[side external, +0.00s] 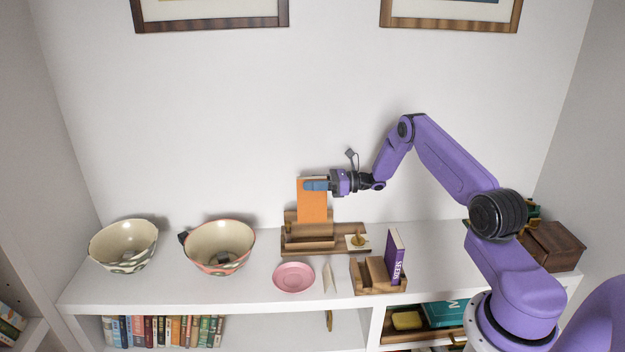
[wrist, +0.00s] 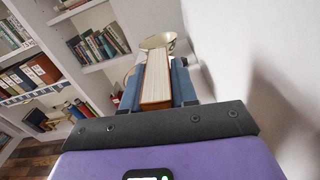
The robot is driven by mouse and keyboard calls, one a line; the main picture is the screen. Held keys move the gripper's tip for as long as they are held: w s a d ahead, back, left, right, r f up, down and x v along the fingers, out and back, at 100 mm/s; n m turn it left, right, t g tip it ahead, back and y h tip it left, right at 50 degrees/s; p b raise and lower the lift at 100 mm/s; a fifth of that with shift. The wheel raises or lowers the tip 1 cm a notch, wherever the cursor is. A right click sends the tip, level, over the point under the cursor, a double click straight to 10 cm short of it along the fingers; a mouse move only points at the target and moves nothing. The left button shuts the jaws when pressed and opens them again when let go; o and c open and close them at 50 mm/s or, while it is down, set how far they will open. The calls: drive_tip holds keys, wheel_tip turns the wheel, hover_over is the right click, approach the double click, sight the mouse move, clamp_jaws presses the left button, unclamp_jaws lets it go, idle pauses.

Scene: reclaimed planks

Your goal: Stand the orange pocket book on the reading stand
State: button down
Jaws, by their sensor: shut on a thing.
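The orange pocket book (side external: 312,206) is upright in the side external view, with my gripper (side external: 318,185) shut on its upper part. In the wrist view the book (wrist: 157,78) shows its page edges between the two blue fingers of my gripper (wrist: 156,85). The wooden reading stand (side external: 323,243) is on the shelf top directly below and around the book's lower end. I cannot tell whether the book's bottom edge touches the stand.
A purple book (side external: 395,256) stands in a small wooden holder (side external: 366,278) at the front right. A pink dish (side external: 293,277) and two bowls, one pale (side external: 124,246) and one pink-rimmed (side external: 219,248), are to the left. A dark wooden box (side external: 551,246) is far right.

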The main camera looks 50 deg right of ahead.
sight(313, 205)
drive_tip(key=shift+s+a+f, duration=0.15)
drive_tip(key=shift+f, duration=1.7)
drive_tip(key=shift+s+a+f, duration=0.1)
drive_tip(key=shift+f, duration=1.7)
drive_tip(key=shift+c, duration=2.4)
unclamp_jaws()
wheel_tip(313, 205, up, 8)
drive_tip(key=shift+w+d, duration=0.25)
drive_tip(key=shift+d, duration=0.05)
drive_tip(key=shift+f, duration=0.1)
